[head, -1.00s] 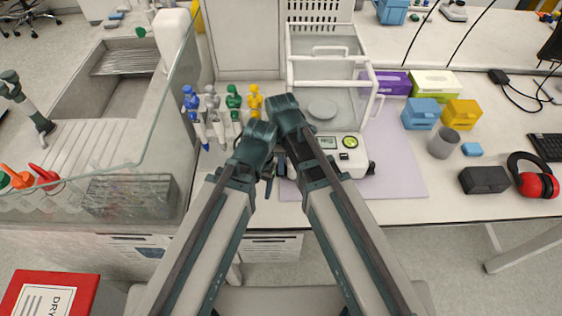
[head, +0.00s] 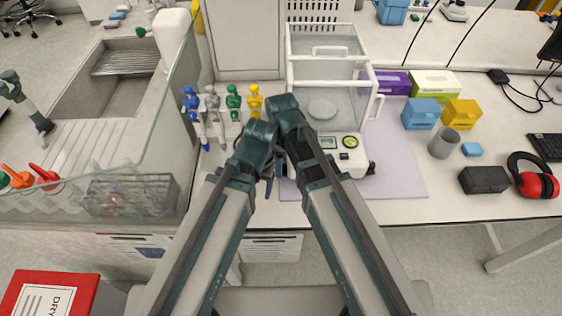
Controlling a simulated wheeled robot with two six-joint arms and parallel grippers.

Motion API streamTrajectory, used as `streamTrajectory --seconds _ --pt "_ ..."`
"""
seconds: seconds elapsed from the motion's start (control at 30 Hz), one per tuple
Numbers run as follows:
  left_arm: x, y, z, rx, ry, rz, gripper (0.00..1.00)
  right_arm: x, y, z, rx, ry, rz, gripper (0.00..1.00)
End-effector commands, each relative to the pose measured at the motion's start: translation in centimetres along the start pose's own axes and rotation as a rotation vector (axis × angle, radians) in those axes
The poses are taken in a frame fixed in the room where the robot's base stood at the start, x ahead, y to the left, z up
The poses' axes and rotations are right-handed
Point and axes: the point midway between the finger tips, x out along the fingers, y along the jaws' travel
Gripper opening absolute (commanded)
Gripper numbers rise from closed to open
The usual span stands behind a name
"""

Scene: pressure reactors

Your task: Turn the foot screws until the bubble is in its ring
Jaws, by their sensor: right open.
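The balance (head: 324,165) is a white instrument with a clear glass draft shield and a round pan. Its round green bubble level (head: 349,141) sits at the front right, beside the display; the bubble is too small to place against its ring. A dark foot screw (head: 371,168) shows at the front right corner. The front left corner is behind my arms. My right gripper (head: 279,170) is open at that corner, mostly covered by the forearms; I cannot tell whether it touches a screw. My left gripper is almost wholly hidden behind the arms, its jaws unclear.
Pipettes on a stand (head: 234,101) are close left of the balance. A glass screen (head: 165,110) and sink (head: 95,80) lie further left. Right are tip boxes (head: 421,114), a grey cup (head: 443,143) and red ear muffs (head: 536,180). The mat's right part is clear.

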Motion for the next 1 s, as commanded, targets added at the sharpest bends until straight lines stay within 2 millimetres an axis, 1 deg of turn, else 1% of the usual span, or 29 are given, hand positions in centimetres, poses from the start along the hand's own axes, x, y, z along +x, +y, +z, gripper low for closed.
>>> streamTrajectory --seconds 0.17,0.37,0.57,1.0 --pt "-0.5 0.0 0.0 0.000 0.000 0.000 0.68 -0.5 0.0 0.0 0.000 0.000 0.000 0.68" --pt "-2.1 -0.2 0.1 0.000 0.000 0.000 0.68 -2.1 0.0 0.0 0.000 0.000 0.000 0.68" --pt "-4.9 -0.5 0.3 0.000 0.000 0.000 0.68 -4.9 0.0 0.0 0.000 0.000 0.000 0.68" --pt "-11.6 -1.1 0.7 0.002 0.000 0.000 0.68 -11.7 0.0 0.0 0.000 0.000 0.000 0.68"
